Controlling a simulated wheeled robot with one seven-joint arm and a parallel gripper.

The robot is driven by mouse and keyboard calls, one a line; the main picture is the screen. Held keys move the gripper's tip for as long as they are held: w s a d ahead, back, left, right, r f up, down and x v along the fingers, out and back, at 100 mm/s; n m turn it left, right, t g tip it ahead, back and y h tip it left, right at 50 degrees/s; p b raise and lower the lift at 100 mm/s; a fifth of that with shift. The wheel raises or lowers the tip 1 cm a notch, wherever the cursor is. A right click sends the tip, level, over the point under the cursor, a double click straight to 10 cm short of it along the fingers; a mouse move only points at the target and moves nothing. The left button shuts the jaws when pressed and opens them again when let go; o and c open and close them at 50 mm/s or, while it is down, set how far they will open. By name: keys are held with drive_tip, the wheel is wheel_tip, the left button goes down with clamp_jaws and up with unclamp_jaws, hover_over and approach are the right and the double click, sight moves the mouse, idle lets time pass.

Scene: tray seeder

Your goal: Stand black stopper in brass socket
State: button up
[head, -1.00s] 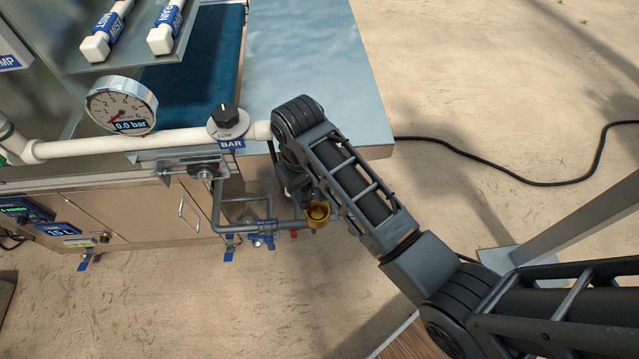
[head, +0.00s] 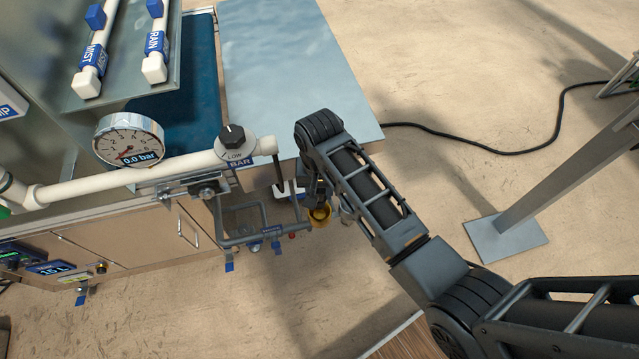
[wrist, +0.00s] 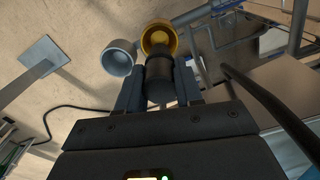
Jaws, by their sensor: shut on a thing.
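The black stopper (wrist: 159,80) is between the fingers of my gripper (wrist: 160,88) in the wrist view, and the gripper is shut on it. The brass socket (wrist: 158,38) is a yellow-gold cup just beyond the stopper's far end. The stopper overlaps the socket's near rim in this view, and I cannot tell whether they touch. In the head view the brass socket (head: 319,215) shows below my arm's end, at the end of the grey pipework. The stopper is hard to make out there.
A grey cup (wrist: 118,58) stands beside the brass socket. Grey pipes (head: 262,236) run left from the socket. A white pipe with a black knob (head: 231,137) and a gauge (head: 128,140) lie to the left. A metal table top (head: 290,70) is behind my arm.

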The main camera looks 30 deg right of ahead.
sight(319, 204)
drive_tip(key=shift+d+f+b, duration=0.1)
drive_tip(key=shift+f+b, duration=0.55)
drive_tip(key=shift+f, duration=0.8)
wheel_tip(319, 204, down, 3)
drive_tip(key=b, duration=0.3)
drive_tip(key=shift+r+p, duration=0.1)
drive_tip(key=shift+p, duration=0.6)
drive_tip(key=shift+f+b, duration=0.45)
drive_tip(key=shift+f, duration=0.25)
idle(0.3)
drive_tip(key=o, duration=0.8)
drive_tip(key=shift+c, duration=0.2)
drive_tip(key=shift+r, duration=0.15)
